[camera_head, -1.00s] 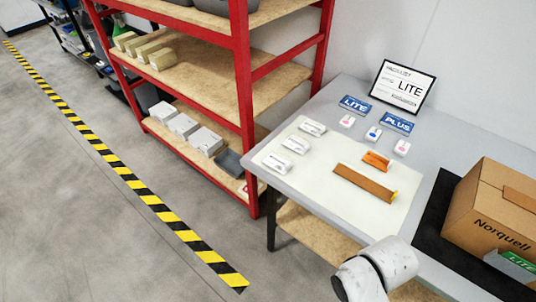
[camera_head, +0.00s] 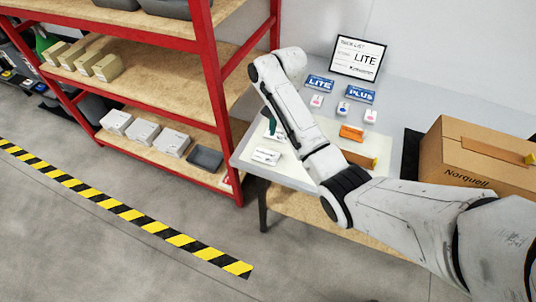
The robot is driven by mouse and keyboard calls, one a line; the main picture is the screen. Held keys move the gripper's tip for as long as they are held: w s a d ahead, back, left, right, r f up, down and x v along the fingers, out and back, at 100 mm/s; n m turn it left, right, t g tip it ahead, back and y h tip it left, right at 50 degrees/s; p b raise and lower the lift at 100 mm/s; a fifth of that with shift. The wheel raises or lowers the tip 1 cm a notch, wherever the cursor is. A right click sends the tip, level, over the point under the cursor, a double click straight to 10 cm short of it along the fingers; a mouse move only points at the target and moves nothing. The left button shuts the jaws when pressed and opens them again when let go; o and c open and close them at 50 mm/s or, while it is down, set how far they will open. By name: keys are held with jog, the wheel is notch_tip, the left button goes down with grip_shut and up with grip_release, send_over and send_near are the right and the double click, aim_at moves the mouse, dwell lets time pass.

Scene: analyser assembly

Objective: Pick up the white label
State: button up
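Several flat white pieces are on the table, and I cannot tell which is the white label. A white piece with dark print (camera_head: 266,156) lies at the mat's near left, with another partly hidden just behind it. Three small white pieces lie in a row farther back: one with a red mark (camera_head: 317,101), one with a blue mark (camera_head: 343,108), and another with a red mark (camera_head: 371,116). My arm reaches over the mat and hides part of it. A dark green part, perhaps of my gripper (camera_head: 273,124), shows beside the forearm. Its fingertips are not clear.
Blue LITE (camera_head: 320,84) and PLUS (camera_head: 361,94) cards lie before a pick-list sign (camera_head: 358,58) reading LITE. An orange piece (camera_head: 351,133) lies on the mat. A Norquell carton (camera_head: 455,150) stands right. A red-framed shelf (camera_head: 213,75) stands close left of the table.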

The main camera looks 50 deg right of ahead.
jog(key=b, duration=0.2)
send_over(277, 154)
jog(key=f, duration=0.5)
jog(key=shift+s+d, duration=0.1)
jog(key=shift+d, duration=0.25)
jog(key=shift+a+f, duration=0.15)
jog(key=shift+f, duration=1.25)
jog(key=shift+a+f, duration=0.1)
jog(key=shift+f, duration=1.3)
grip_shut()
